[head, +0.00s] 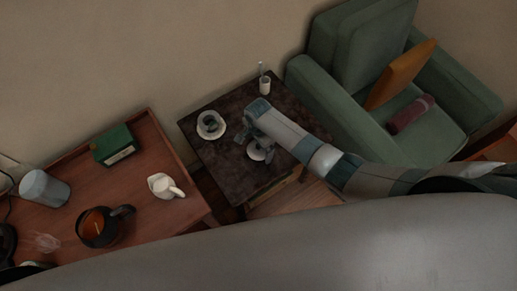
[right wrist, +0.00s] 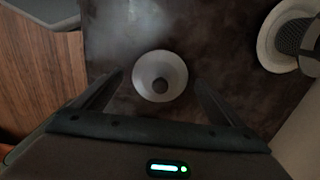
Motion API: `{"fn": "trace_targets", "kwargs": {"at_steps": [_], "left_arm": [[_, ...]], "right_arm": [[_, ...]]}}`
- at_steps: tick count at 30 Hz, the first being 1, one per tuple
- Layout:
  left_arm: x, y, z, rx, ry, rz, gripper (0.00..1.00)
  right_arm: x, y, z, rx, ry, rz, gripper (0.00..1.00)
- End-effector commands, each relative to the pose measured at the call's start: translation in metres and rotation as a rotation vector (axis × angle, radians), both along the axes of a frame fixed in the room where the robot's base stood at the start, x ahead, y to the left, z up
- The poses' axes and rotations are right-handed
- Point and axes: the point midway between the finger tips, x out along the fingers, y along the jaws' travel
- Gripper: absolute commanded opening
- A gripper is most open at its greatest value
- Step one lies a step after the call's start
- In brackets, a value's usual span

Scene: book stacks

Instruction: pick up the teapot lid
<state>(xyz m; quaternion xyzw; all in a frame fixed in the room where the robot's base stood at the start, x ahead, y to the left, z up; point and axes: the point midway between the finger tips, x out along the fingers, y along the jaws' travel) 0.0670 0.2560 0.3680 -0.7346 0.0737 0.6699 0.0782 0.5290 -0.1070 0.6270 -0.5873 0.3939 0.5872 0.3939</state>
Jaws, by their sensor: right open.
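The teapot lid (right wrist: 147,66), a pale round disc with a dark round knob in its middle, lies on the dark side table. In the head view the lid (head: 257,154) shows partly below my right gripper (head: 247,138). In the right wrist view my right gripper (right wrist: 158,80) is open, with one finger on each side of the lid. The fingers look apart from it, and nothing is held. How high they are above the table is hard to tell. My left gripper is not in view.
The dark side table (head: 205,152) also bears a white saucer with a dark item (head: 210,124) and a small glass (head: 265,86). A green armchair (head: 345,125) stands to the right. A wooden table (head: 140,200) holds a dark pot (head: 92,228), a white jug (head: 163,185) and a green box (head: 114,146).

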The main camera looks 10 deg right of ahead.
Motion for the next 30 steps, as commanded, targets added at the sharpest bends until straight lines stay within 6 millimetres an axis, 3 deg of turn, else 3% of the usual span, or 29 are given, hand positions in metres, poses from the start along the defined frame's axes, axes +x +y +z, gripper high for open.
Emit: {"fn": "trace_targets", "kwargs": {"at_steps": [2, 8, 28, 29, 30], "left_arm": [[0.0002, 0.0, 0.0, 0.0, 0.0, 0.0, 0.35], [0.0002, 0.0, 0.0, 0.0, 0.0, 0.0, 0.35], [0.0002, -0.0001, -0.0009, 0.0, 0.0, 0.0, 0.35], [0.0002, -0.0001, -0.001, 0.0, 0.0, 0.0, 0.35], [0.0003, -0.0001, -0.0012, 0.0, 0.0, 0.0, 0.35]], "right_arm": [[0.0, 0.0001, 0.0001, 0.0, 0.0, 0.0, 0.92], [0.0, 0.0, 0.0001, 0.0, 0.0, 0.0, 0.49], [-0.0019, -0.0002, 0.0008, -0.001, 0.004, 0.0, 0.45], [-0.0019, -0.0002, 0.0019, -0.001, 0.004, 0.0, 0.41], [-0.0016, 0.0, 0.004, 0.0, 0.003, 0.0, 0.26]]}}
